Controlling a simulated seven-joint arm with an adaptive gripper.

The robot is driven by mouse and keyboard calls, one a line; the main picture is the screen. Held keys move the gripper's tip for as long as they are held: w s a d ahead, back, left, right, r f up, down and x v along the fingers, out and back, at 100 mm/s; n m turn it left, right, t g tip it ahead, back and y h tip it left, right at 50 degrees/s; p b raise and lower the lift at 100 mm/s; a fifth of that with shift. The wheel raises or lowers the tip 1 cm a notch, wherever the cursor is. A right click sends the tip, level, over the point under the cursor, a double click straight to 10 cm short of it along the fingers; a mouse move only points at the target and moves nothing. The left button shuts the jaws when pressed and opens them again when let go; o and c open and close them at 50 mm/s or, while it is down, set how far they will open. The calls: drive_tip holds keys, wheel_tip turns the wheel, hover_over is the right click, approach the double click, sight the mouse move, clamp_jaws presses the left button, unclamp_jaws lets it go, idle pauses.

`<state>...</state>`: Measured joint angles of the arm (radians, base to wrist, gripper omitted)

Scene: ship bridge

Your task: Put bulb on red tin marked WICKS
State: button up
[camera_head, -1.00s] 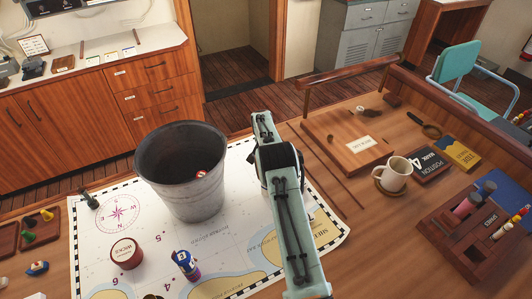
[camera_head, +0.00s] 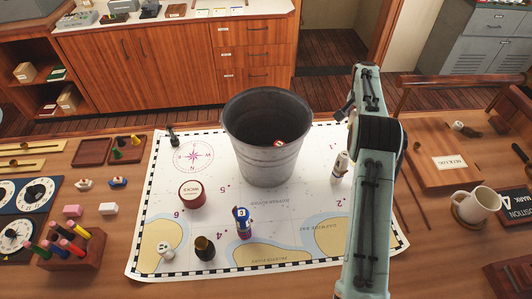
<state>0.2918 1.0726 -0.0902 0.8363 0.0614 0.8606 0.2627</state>
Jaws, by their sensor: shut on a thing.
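The red tin (camera_head: 191,194) marked WICKS stands upright on the chart (camera_head: 215,235), left of the bucket, with a pale label on its lid. Nothing rests on the lid. My arm rises at the right of the bucket. A small dark part of my gripper (camera_head: 345,108) shows beside its upper end, above and right of the bucket rim, well away from the tin. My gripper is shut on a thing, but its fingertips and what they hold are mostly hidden. I cannot make out the bulb with certainty.
A tall grey bucket (camera_head: 267,168) stands between my arm and the tin. A blue-capped piece (camera_head: 242,224), a dark bottle-like piece (camera_head: 204,248), a small white piece (camera_head: 166,253) and a pale upright piece (camera_head: 340,168) stand on the chart. A mug (camera_head: 478,205) is at the right.

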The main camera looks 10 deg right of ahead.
wheel_tip(320, 180, up, 13)
drive_tip(key=a+r+n+y, duration=0.15)
drive_tip(key=a+n, duration=0.25)
drive_tip(key=a, duration=0.7)
drive_tip(key=s+a+n+y, duration=0.1)
drive_tip(key=s+a+n, duration=0.2)
drive_tip(key=s+a, duration=0.35)
drive_tip(key=s+a+r+n+y, duration=0.1)
drive_tip(key=s+a+n, duration=0.2)
drive_tip(key=a, duration=0.6)
drive_tip(key=s+a+n+y, duration=0.1)
drive_tip(key=s+a+n, duration=0.25)
drive_tip(key=a, duration=0.45)
drive_tip(key=s+a+f+n+y, duration=0.2)
drive_tip(key=s+a+n, duration=0.3)
drive_tip(key=s, duration=0.8)
hover_over(191, 191)
drive_tip(key=shift+m+g, duration=0.4)
drive_tip(key=shift+m, duration=0.05)
wheel_tip(191, 191, down, 15)
drive_tip(key=shift+s+d+r, duration=0.1)
drive_tip(key=shift+d, duration=0.05)
drive_tip(key=shift+f, duration=1.8)
drive_tip(key=shift+f, duration=0.1)
